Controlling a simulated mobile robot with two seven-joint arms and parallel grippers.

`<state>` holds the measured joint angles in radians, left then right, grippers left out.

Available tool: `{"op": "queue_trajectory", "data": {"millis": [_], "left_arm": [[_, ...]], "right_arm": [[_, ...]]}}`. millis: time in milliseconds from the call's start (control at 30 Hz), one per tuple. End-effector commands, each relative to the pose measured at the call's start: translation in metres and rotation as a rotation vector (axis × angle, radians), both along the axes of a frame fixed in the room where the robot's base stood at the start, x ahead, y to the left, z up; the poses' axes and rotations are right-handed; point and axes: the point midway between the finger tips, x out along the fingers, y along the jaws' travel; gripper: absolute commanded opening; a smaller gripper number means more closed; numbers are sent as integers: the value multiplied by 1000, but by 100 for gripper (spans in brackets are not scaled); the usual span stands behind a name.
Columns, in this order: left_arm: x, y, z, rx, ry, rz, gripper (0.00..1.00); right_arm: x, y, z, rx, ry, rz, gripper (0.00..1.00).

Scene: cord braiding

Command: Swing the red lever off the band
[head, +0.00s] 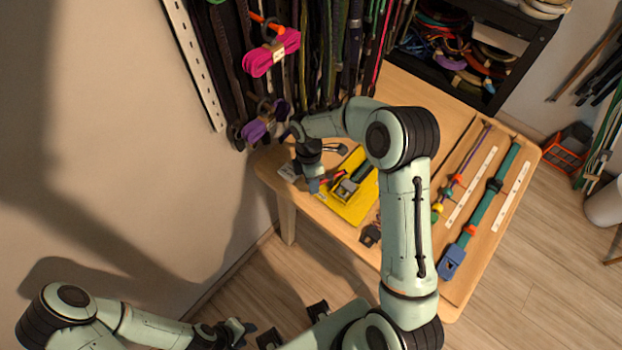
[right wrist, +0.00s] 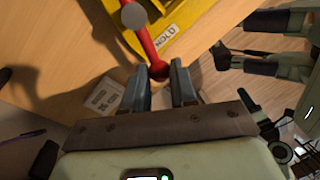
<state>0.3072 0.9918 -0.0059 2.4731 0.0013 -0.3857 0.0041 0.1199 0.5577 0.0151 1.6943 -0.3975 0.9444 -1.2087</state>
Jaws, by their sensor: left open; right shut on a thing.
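The red lever (right wrist: 146,45) runs from a grey round pivot on the yellow fixture (right wrist: 190,20) down to its tip between my right fingers. My right gripper (right wrist: 161,72) is shut on that tip. In the head view my right gripper (head: 316,184) is at the left edge of the yellow fixture (head: 352,210), and only a little of the red lever (head: 328,182) shows. A dark green piece (head: 363,171) lies on the fixture; I cannot tell whether it is the band. My left gripper (head: 238,330) is open and empty, low at the left, away from the table.
The wooden table (head: 455,125) also holds a tray with a teal strap (head: 478,222), a beaded cord and white strips. A small dark block (head: 371,235) lies near the fixture. Cords and straps hang behind the table, including a pink bundle (head: 271,53).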

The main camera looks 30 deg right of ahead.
Motion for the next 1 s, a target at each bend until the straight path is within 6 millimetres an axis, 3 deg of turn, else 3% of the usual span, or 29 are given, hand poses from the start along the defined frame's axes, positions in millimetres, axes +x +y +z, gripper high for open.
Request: {"op": "queue_trajectory", "data": {"millis": [467, 500, 567, 867, 1000], "left_arm": [[0, 0, 0, 0, 0, 0, 43], [0, 0, 0, 0, 0, 0, 43], [0, 0, 0, 0, 0, 0, 43], [0, 0, 0, 0, 0, 0, 43], [1, 0, 1, 0, -1, 0, 43]], "right_arm": [[-1, 0, 1, -1, -1, 15, 0], [-1, 0, 1, -1, -1, 15, 34], [-1, 0, 1, -1, -1, 15, 51], [-1, 0, 1, -1, -1, 13, 51], [2, 0, 12, 0, -4, 13, 51]]}}
